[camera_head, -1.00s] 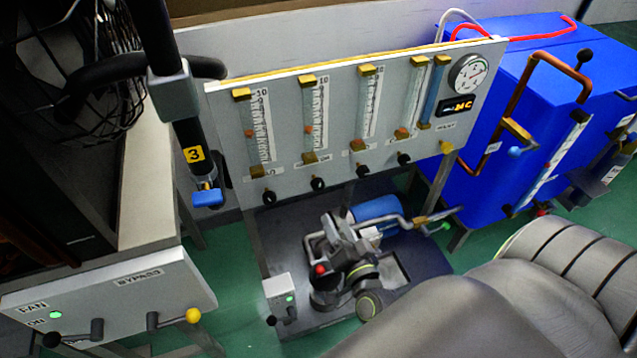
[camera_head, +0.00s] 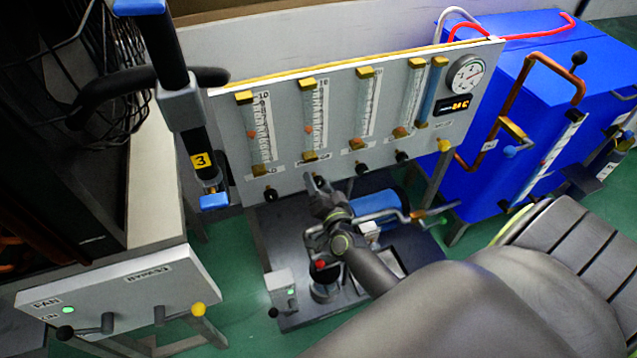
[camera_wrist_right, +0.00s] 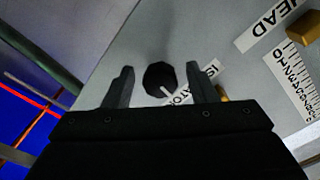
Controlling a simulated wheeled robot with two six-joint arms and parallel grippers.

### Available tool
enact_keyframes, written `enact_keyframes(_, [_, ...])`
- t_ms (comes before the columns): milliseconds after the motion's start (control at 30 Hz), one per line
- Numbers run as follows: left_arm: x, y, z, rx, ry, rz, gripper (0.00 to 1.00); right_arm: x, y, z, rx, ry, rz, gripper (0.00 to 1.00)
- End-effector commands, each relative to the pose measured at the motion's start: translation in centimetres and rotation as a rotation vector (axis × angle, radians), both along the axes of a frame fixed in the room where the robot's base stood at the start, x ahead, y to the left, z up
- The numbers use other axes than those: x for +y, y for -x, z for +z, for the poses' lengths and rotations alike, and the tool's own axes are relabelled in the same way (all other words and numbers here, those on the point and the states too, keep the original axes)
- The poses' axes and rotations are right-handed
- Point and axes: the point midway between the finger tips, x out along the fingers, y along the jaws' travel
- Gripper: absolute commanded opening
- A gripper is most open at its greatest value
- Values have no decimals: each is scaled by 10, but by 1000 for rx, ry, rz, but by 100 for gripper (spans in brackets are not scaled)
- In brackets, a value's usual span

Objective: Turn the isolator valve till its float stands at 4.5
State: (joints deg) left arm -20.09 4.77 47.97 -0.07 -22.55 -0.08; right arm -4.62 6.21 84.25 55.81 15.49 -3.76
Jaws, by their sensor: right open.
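The isolator valve is a black knob (camera_wrist_right: 159,77) on the grey panel, beside a partly covered "ISOLATOR" label (camera_wrist_right: 180,98). My right gripper (camera_wrist_right: 159,66) is open, with one finger on each side of the knob and visible gaps between. In the head view this gripper (camera_head: 316,181) is at the second knob from the left and hides most of it. The second flow tube (camera_head: 308,108) stands above it. Its orange float (camera_head: 308,129) sits a little below the tube's middle; the exact reading is too small to tell. My left gripper is not in view.
Black knobs (camera_head: 270,195) (camera_head: 361,170) sit either side on the panel (camera_head: 235,165). A "HEAD" label (camera_wrist_right: 272,25) is near the gripper in the wrist view. A post marked 3 (camera_head: 200,160) stands left. A blue tank (camera_head: 545,100) stands right.

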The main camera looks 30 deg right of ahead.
Motion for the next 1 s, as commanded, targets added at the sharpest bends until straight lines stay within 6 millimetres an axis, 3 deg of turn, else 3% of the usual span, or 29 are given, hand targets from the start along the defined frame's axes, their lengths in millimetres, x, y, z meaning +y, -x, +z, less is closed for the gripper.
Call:
enact_keyframes(300, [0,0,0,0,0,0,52,-1,-2,0,0,0,0,50])
enact_keyframes(633, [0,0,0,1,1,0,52,-1,-2,0,0,0,0,7])
enact_keyframes(1000, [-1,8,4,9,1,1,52,-1,-1,0,15,60,-1,7])
